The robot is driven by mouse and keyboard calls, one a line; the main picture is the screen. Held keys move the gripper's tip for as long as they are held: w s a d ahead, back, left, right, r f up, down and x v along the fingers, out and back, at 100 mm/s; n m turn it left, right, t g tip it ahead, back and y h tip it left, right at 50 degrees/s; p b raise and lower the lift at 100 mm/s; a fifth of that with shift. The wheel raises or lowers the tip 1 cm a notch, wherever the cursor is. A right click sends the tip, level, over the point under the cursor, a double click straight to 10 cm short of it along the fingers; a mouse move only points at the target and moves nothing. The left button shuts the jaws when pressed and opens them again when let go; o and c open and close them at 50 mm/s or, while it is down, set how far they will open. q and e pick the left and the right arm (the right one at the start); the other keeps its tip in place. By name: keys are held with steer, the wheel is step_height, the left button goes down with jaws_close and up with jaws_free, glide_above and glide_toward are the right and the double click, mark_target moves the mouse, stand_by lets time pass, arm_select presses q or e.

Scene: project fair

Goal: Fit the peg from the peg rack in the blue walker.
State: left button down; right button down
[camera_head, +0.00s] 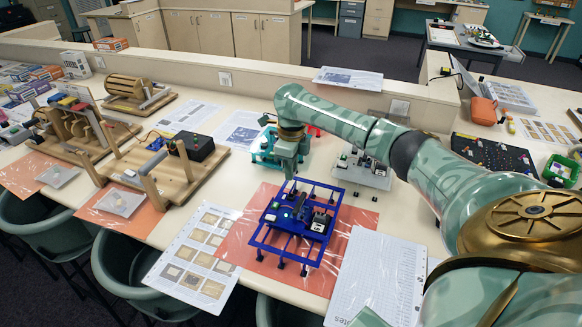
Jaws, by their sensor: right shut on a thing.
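The blue walker (267,238), an open blue frame with dark parts on it, stands on an orange sheet near the front edge of the table. My right gripper (290,174) comes down from above at the walker's far left end. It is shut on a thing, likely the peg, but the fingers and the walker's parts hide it. I cannot tell whether the held thing touches the walker. I cannot make out the peg rack for certain. My left gripper is not in view.
A teal walker (262,153) stands just behind-left, and a grey walker (375,179) behind-right. Wooden mechanisms (176,188) fill the left of the table. A black board (490,158) with small parts lies at right. Paper sheets (374,277) flank the blue walker.

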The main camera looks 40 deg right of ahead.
steer(key=b, duration=0.4)
glide_above(290, 199)
steer(key=d, duration=0.1)
steer(key=f, duration=0.4)
steer(key=shift+w+f, duration=0.1)
steer(key=shift+w, duration=0.2)
steer(key=shift+f+b, duration=0.3)
steer(key=shift+f, duration=0.7)
steer(key=shift+r, duration=0.1)
steer(key=shift+a+f+p, duration=0.1)
steer(key=shift+f+p, duration=0.1)
steer(key=shift+p, duration=0.2)
steer(key=shift+f, duration=0.55)
steer(key=shift+f, duration=0.3)
stand_by(1.1)
